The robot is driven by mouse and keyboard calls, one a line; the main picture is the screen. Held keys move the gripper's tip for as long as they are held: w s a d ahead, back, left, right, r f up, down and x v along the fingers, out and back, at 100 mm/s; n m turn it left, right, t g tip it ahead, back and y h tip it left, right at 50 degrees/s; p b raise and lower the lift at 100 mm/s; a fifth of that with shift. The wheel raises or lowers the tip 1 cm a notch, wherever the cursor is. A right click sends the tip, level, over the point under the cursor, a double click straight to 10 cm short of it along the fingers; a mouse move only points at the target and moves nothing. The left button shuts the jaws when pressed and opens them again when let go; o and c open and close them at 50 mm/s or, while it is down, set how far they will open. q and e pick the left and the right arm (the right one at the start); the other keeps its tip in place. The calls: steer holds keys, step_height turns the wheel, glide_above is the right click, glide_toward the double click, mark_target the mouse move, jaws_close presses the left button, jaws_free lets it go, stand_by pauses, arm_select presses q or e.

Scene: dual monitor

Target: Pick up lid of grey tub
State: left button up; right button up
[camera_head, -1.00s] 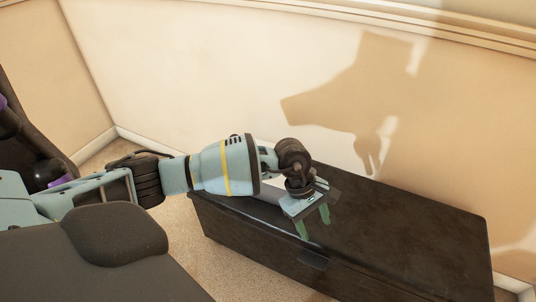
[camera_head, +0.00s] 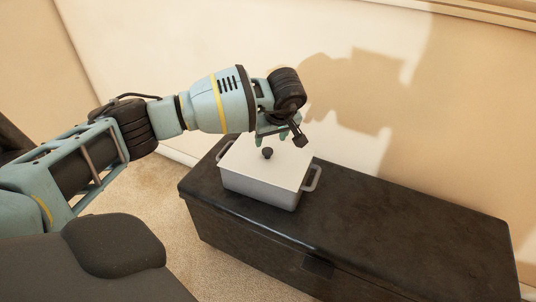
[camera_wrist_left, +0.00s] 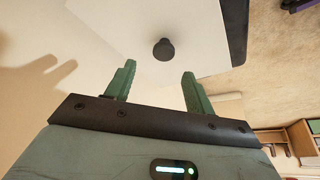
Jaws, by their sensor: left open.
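A grey tub (camera_head: 258,194) with side handles stands on the left part of a black chest. Its white lid (camera_head: 241,163) is on top, with a small dark knob (camera_head: 267,153) in the middle. My left gripper (camera_head: 271,139) is open and empty at the lid's far side, close to the knob. In the left wrist view the knob (camera_wrist_left: 163,49) lies just beyond the fingertips, roughly centred between the two green fingers (camera_wrist_left: 159,70). The lid (camera_wrist_left: 115,25) fills much of that view's top. My right gripper is not in view.
The black chest (camera_head: 400,225) has a broad clear top to the right of the tub. A cream wall (camera_head: 480,130) rises close behind it. A wooden shelf (camera_wrist_left: 300,140) shows at the wrist view's right edge.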

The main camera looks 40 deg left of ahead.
mark_target(267, 150)
arm_select(q)
steer(key=shift+f, duration=0.4)
steer(key=x, duration=0.1)
steer(key=b+x, duration=0.1)
steer(key=x, duration=0.1)
steer(key=b+x, duration=0.1)
steer(key=shift+s+f, duration=0.25)
steer(key=shift+f, duration=0.2)
steer(key=shift+r, duration=0.1)
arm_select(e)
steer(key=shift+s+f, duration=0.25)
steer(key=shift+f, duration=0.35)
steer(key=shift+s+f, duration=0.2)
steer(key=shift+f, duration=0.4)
arm_select(q)
steer(key=shift+c, duration=0.8)
steer(key=c, duration=0.9)
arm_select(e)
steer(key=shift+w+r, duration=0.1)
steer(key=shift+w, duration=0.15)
arm_select(q)
steer(key=shift+r, duration=0.1)
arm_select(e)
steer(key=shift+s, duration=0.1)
